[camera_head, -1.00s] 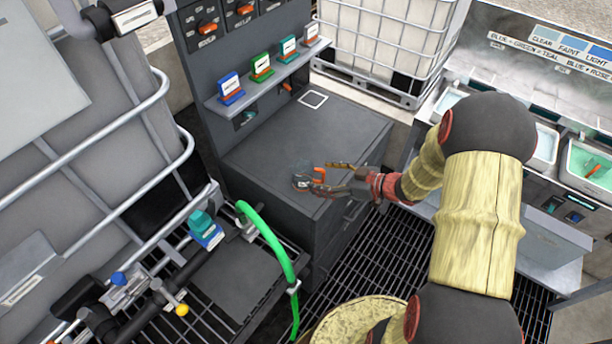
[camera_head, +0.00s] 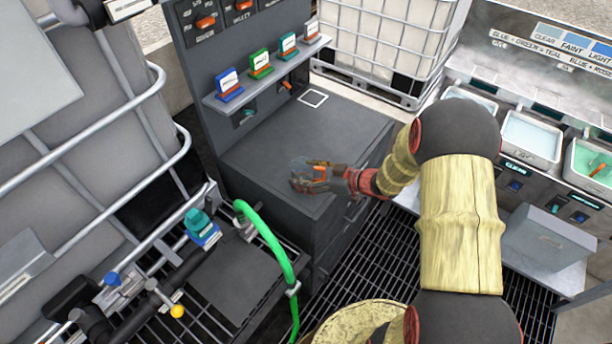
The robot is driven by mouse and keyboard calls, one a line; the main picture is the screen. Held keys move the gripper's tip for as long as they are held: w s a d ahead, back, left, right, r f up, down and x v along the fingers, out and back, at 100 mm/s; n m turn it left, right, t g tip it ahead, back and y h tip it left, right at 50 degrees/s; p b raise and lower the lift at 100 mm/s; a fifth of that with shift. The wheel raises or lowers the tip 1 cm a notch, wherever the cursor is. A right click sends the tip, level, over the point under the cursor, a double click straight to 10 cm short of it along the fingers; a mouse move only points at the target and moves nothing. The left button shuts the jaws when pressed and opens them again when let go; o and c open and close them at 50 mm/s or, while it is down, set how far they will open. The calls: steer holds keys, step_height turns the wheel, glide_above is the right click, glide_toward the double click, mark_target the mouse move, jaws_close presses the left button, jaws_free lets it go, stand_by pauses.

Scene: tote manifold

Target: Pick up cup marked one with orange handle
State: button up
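A small clear cup (camera_head: 299,164) with an orange handle (camera_head: 320,172) is at the top of the dark grey cabinet (camera_head: 265,150), near its front right edge. Its marking is too small to read. My gripper (camera_head: 312,178) reaches in from the right, with its fingers at the cup and around the orange handle. The fingers overlap the cup, so I cannot tell whether they are shut on the handle. I also cannot tell whether the cup rests on the surface or is slightly above it.
A shelf (camera_head: 268,82) with several coloured tagged blocks stands behind the cabinet top. A white square outline (camera_head: 313,98) marks the back of that top. A green hose (camera_head: 270,236) rises at the front left. White trays (camera_head: 530,138) stand at the right.

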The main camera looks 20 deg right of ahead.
steer(key=c, duration=1)
steer(key=shift+c, duration=0.5)
